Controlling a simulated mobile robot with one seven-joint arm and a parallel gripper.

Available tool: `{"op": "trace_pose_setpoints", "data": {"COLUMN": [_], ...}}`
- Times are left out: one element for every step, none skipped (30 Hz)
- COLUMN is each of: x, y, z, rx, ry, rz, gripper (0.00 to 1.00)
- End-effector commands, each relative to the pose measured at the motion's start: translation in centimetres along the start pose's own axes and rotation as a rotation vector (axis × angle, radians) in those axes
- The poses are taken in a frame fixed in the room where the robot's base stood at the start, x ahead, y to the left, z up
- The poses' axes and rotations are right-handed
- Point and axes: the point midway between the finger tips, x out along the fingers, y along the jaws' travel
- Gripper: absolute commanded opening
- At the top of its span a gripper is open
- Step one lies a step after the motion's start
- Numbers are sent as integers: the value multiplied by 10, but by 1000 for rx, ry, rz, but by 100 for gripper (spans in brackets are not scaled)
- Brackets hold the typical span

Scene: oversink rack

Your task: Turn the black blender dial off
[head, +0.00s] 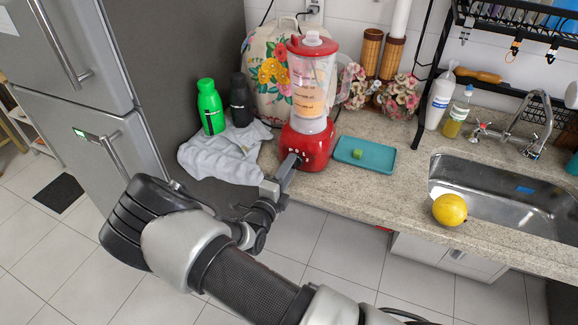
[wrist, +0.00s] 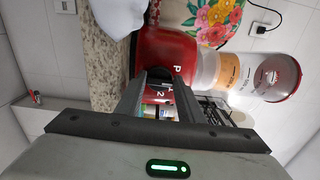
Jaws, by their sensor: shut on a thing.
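The blender (head: 309,145) stands upright on the counter near its front edge, with a red base, a clear jug and a red lid. Orange contents show in the jug. My gripper (head: 291,163) reaches the front of the red base. In the wrist view, its fingers (wrist: 158,88) are at the base (wrist: 165,52), shut on the small black dial (wrist: 158,74). The dial is mostly hidden by the fingers, so its setting cannot be read. White marks, a P and a 2, show beside it.
A teal tray (head: 378,156) with a green cube lies right of the blender. A grey cloth (head: 215,157), a green bottle (head: 210,106) and a black bottle (head: 241,100) are left. A lemon (head: 450,209) sits by the sink (head: 500,190).

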Motion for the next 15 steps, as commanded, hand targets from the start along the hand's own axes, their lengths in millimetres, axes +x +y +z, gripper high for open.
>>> {"op": "trace_pose_setpoints", "data": {"x": [0, 0, 0, 0, 0, 0, 0, 0, 0, 0, 0, 0, 0, 0, 0], "y": [0, 0, 1, 1, 1, 1, 1, 1, 1, 1, 1, 1, 1, 1, 1], "z": [0, 0, 0, 0, 0, 0, 0, 0, 0, 0, 0, 0, 0, 0, 0], "rx": [-10, -15, -20, -24, -26, -29, -30, -31, -31, -31, -31, -31, -31, -31, -31], "ry": [0, 0, 0, 0, 0, 0, 0, 0, 0, 0, 0, 0, 0, 0, 0], "rz": [2, 2, 2, 2, 2, 2, 2, 2, 2, 2, 2, 2, 2, 2, 2], "gripper": [12, 12, 12, 12, 12, 12, 12, 12, 12, 12, 12, 12, 12, 12, 12]}}
